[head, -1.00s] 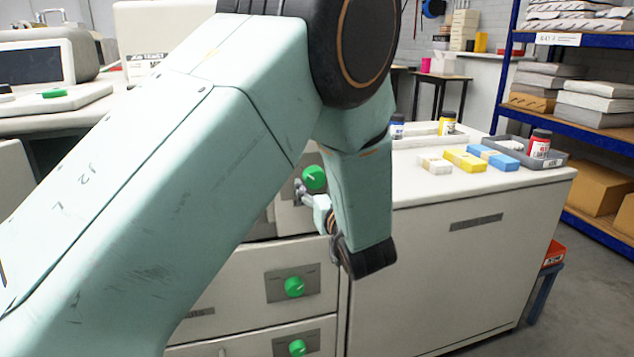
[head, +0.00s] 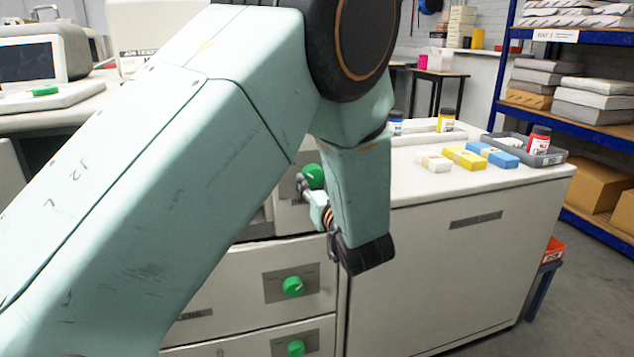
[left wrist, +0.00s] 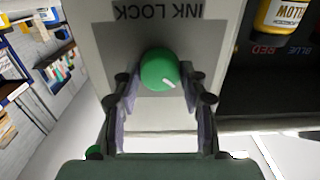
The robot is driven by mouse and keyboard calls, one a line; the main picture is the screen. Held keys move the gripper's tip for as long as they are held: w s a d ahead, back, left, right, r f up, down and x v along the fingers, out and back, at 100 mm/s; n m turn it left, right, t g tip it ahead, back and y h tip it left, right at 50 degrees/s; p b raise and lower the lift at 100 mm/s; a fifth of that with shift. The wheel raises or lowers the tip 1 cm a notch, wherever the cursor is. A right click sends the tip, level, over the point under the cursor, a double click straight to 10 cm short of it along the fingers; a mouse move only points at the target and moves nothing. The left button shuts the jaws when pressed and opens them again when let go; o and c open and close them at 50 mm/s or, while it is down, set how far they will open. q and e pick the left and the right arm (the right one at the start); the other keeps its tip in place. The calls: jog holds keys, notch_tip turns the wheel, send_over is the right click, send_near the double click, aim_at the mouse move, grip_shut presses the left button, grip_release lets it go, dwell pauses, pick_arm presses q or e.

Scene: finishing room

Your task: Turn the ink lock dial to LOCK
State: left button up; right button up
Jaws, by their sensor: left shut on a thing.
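The ink lock dial is a round green knob (head: 314,175) on the upper panel of the white machine. In the left wrist view the same green dial (left wrist: 158,68) sits on a grey plate, below upside-down letters reading INK LOCK. Its white mark points to the lower right of that picture. No end-position words can be read. My left gripper (head: 302,186) is at this dial, with its fingers (left wrist: 160,80) on either side of the knob and shut on it. In the head view my left arm covers part of the panel. My right gripper is not in view.
Two more green dials (head: 292,287) (head: 296,348) are on the panels below. The white cabinet top (head: 420,196) at right holds sponge-like blocks (head: 463,157), bottles and a grey tray (head: 553,159). Blue shelving (head: 505,60) stands behind. A yellow-labelled bottle (left wrist: 283,14) shows in the wrist view.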

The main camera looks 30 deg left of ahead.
pick_arm(q)
jog(key=c, duration=0.5)
jog(key=shift+o, duration=0.2)
jog(key=shift+r+m+p, duration=0.15)
jog(key=shift+m+p, duration=0.15)
jog(key=shift+p, duration=0.3)
jog(key=m+p, duration=0.8)
jog(key=p, duration=0.2)
jog(key=shift+r, duration=0.15)
jog(key=m+p, duration=0.3)
jog(key=m, duration=0.2)
jog(key=shift+m+p, duration=0.3)
jog(key=m+p, duration=0.1)
jog(key=m, duration=0.1)
jog(key=shift+m, duration=0.3)
jog(key=shift+w+m+p, duration=0.1)
jog(key=shift+m+p, duration=0.55)
jog(key=shift+m, duration=0.85)
